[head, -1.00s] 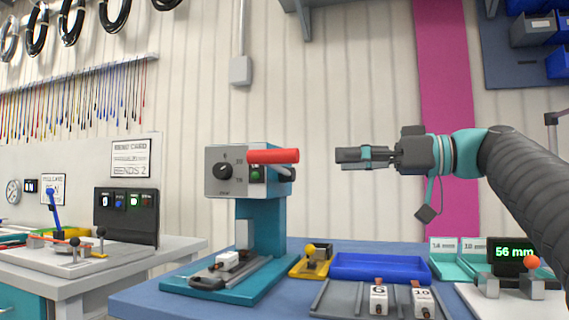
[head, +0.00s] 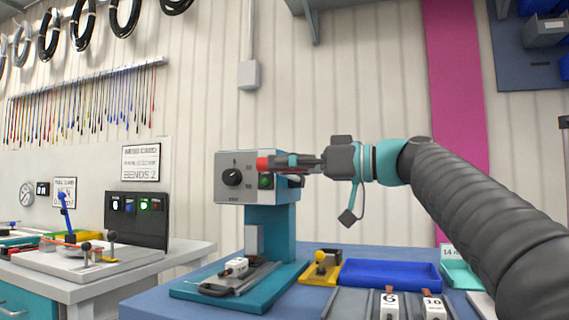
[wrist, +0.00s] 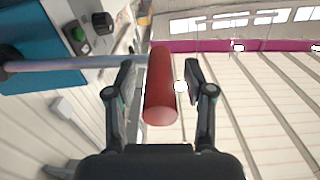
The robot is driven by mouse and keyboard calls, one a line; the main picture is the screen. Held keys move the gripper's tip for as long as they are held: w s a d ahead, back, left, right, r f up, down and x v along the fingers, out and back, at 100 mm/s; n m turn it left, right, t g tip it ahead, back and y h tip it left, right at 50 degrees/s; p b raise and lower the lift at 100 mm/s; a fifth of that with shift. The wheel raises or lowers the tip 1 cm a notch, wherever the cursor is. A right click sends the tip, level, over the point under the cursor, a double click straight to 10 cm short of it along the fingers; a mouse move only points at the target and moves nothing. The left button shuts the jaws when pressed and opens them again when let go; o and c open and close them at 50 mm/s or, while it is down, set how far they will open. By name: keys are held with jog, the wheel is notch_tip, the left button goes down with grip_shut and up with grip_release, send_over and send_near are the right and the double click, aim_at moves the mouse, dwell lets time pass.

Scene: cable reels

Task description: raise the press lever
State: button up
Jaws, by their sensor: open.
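The press (head: 271,233) is a teal stand with a grey head (head: 234,192) that carries a black knob and a green button. Its lever has a red grip (head: 262,164) at the front of the head, partly covered by my gripper in the head view. In the wrist view the red grip (wrist: 160,88) lies between the two open fingers, with a grey rod (wrist: 85,63) running left from it to the teal press body.
A blue tray (head: 390,274), a small yellow holder (head: 320,269) and white blocks numbered 6 and 10 (head: 433,306) are on the blue bench right of the press. A white bench (head: 150,268) stands left.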

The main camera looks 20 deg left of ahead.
jog(key=shift+a, duration=0.3)
grip_shut()
jog(key=shift+r, duration=0.15)
